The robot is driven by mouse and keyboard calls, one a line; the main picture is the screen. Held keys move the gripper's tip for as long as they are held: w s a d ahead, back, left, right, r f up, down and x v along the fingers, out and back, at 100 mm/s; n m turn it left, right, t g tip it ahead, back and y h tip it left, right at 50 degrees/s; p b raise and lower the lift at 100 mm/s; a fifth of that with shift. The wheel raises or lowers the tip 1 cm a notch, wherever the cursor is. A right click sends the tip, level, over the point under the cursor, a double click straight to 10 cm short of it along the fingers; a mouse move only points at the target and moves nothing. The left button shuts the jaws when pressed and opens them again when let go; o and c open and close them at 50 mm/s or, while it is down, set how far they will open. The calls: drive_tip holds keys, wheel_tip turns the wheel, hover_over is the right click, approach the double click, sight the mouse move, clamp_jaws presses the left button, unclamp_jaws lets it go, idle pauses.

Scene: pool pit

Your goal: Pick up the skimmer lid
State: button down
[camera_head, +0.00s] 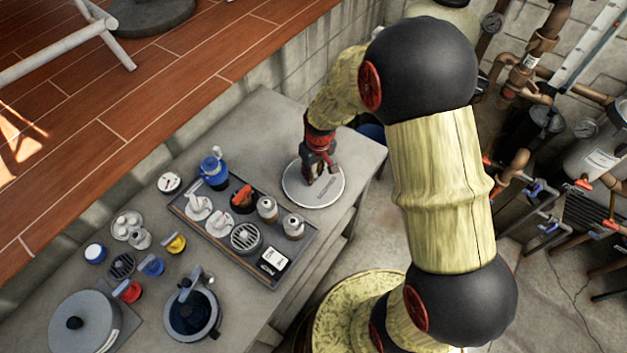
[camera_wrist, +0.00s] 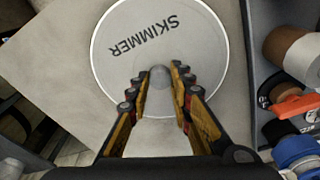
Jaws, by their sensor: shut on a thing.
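The skimmer lid (camera_head: 299,187) is a round, pale grey disc at the right end of the grey bench, just right of the dark tray. In the wrist view the lid (camera_wrist: 200,50) shows the word SKIMMER and a small round knob (camera_wrist: 160,76) at its middle. My gripper (camera_head: 317,172) is over the lid, pointing down. In the wrist view my gripper (camera_wrist: 160,80) has its two fingers on either side of the knob, shut on it. The lid looks flat; I cannot tell whether it touches the bench.
The dark tray (camera_head: 225,253) beside the lid holds bottles, a strainer, white fittings and a blue-topped container (camera_head: 214,170). A pot (camera_head: 191,311) and a large round lidded vessel (camera_head: 85,322) stand farther left. The bench edge is close on the lid's right. Pipes and gauges fill the right.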

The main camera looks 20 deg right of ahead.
drive_tip(key=shift+r, duration=0.15)
drive_tip(key=shift+r, duration=0.3)
drive_tip(key=r, duration=0.1)
drive_tip(key=r+p, duration=0.1)
drive_tip(key=r, duration=0.1)
drive_tip(key=shift+s+r, duration=0.25)
drive_tip(key=shift+s, duration=0.1)
drive_tip(key=s+a+r+p, duration=0.1)
drive_tip(key=s+a+r, duration=0.1)
drive_tip(key=s+r, duration=0.6)
drive_tip(key=s, duration=0.5)
drive_tip(key=shift+r+p, duration=0.3)
